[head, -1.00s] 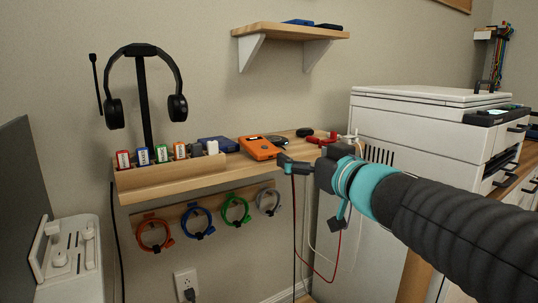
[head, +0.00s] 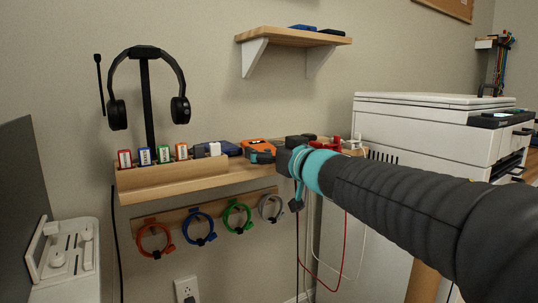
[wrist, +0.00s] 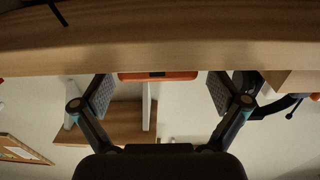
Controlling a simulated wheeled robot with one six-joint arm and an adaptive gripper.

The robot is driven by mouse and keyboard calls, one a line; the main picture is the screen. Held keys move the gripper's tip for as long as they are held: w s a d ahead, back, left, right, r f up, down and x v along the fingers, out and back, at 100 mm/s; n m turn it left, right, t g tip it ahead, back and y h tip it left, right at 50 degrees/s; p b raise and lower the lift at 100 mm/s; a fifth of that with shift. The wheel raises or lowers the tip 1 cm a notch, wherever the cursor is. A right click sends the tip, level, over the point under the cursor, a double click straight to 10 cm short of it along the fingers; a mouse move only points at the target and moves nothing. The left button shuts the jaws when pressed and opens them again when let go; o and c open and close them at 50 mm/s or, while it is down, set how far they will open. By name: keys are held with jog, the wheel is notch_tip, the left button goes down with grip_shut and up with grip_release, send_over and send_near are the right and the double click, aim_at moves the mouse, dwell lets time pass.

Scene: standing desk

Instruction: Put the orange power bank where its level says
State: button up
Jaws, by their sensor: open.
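The orange power bank (head: 256,144) lies on the wooden desk shelf (head: 222,180), partly hidden behind my gripper in the head view. My gripper (head: 270,153) is open at its near right side. In the wrist view, the power bank (wrist: 180,76) shows edge-on between the two spread fingers (wrist: 158,95), beyond their tips, with a small dark patch on its edge. I cannot read any level on it. Whether a finger touches it cannot be told. The wall shelf (head: 285,37) above holds a blue power bank (head: 302,28) and a dark one (head: 332,31).
A headset stand (head: 148,100) rises at the left. Red items and cables lie right of my gripper, near the printer (head: 430,125).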

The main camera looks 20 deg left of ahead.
aim_at(261, 146)
jog(key=shift+x, duration=1.55)
jog(key=shift+f, duration=0.15)
jog(key=c, duration=1.4)
jog(key=shift+c, duration=0.5)
